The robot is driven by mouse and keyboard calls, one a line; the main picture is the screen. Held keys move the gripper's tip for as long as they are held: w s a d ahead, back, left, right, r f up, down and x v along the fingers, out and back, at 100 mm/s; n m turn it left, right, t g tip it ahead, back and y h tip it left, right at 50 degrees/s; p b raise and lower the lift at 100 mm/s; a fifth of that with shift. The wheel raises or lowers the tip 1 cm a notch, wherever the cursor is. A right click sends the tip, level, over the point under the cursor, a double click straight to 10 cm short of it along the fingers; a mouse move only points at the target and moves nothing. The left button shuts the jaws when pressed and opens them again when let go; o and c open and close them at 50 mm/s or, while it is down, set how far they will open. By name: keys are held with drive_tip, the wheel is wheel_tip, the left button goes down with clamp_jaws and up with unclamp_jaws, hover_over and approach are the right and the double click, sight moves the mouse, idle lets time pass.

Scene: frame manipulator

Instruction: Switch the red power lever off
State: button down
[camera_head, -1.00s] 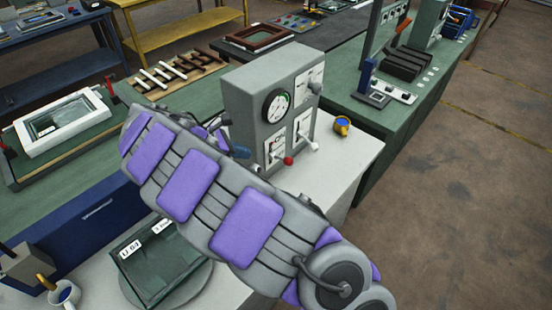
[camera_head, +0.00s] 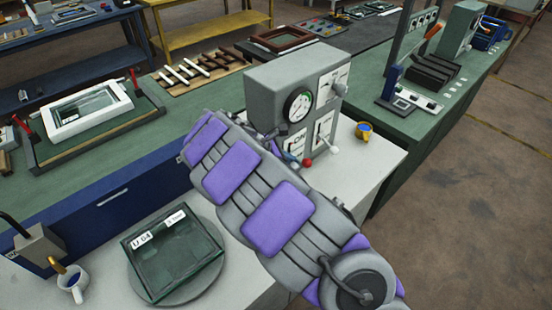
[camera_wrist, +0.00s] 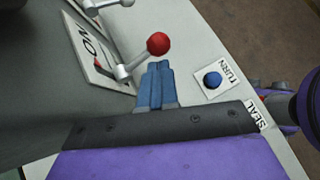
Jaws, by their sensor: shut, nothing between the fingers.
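The red power lever is a grey rod with a red ball (camera_head: 307,162) on the front panel of a grey control box (camera_head: 270,85). In the wrist view the red ball (camera_wrist: 158,45) stands just beyond my fingertips, and its rod runs left to a plate with "ON" lettering. My gripper (camera_wrist: 157,68) has blue fingers pressed together and empty, close below the ball and rod. I cannot tell whether they touch. In the head view my arm hides most of my gripper (camera_head: 292,160) and the box's lower left.
A second lever with a pale knob (camera_head: 333,149) is right of the red one, below a dial switch (camera_head: 341,89). A glass-topped case (camera_head: 172,250) and a white mug (camera_head: 72,285) are in front.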

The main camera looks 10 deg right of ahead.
sight(307, 163)
drive_tip(key=shift+w+d+f, duration=0.15)
drive_tip(key=shift+d+f, duration=0.15)
drive_tip(key=shift+d, duration=0.25)
drive_tip(key=shift+w+d+f, duration=0.15)
drive_tip(key=shift+d+f, duration=0.1)
drive_tip(key=shift+d, duration=0.25)
drive_tip(key=shift+s+d+f+t+y, duration=0.1)
drive_tip(key=shift+s+f+t+y, duration=0.2)
drive_tip(key=shift+t+y, duration=0.1)
drive_tip(key=t, duration=0.1)
drive_tip(key=f+m+y, duration=0.1)
drive_tip(key=s+f+m+t+y+p, duration=0.1)
drive_tip(key=shift+d+f+t, duration=0.25)
drive_tip(key=shift+d+t, duration=0.05)
drive_tip(key=shift+d, duration=0.1)
drive_tip(key=shift+r+p, duration=0.85)
